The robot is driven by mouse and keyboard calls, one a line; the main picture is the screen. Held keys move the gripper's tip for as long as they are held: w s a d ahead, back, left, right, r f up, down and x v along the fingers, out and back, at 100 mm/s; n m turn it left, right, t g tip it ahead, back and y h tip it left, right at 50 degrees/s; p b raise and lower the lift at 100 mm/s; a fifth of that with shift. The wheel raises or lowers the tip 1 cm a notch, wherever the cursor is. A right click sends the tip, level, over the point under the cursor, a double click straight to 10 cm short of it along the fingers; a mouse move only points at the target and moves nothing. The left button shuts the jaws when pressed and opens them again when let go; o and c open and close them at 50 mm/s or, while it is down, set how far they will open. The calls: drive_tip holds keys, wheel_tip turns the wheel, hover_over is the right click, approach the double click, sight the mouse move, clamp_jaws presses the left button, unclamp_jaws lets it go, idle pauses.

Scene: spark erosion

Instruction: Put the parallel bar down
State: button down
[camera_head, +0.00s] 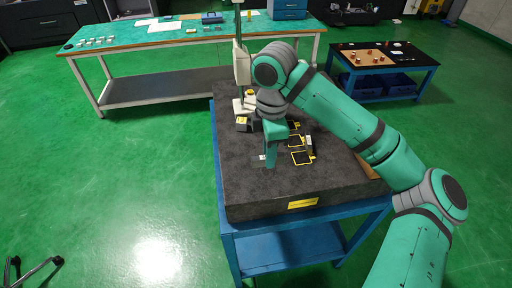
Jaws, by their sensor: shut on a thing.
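My gripper (268,163) points down over the dark granite surface plate (245,190), near its middle. A small pale piece (262,157) shows at the left of the fingertips, consistent with the parallel bar held between them; most of it is hidden by the fingers. I cannot tell whether it touches the plate. To the right of my gripper are several yellow-outlined rectangles (302,158) on the plate. A small upright dark and silver block (310,146) stands beside the nearest outline.
A height gauge with a pale column (241,65) stands at the plate's back, with a small grey block (243,124) in front. A brown strip (370,168) lies at the right edge. The front left of the plate is clear. A green-topped bench (180,35) stands behind.

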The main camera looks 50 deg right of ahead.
drive_tip(key=w+f, duration=0.3)
drive_tip(key=w, duration=0.3)
hover_over(245, 168)
drive_tip(key=f, duration=0.4)
drive_tip(key=shift+s+a+f, duration=0.15)
drive_tip(key=shift+s, duration=0.25)
drive_tip(key=shift+w+f, duration=0.15)
drive_tip(key=shift+f, duration=0.1)
drive_tip(key=shift+w+f, duration=0.15)
drive_tip(key=shift+f, duration=0.75)
drive_tip(key=shift+w+f, duration=0.1)
drive_tip(key=shift+f, duration=0.8)
drive_tip(key=shift+f, duration=0.2)
drive_tip(key=c, duration=1.7)
unclamp_jaws()
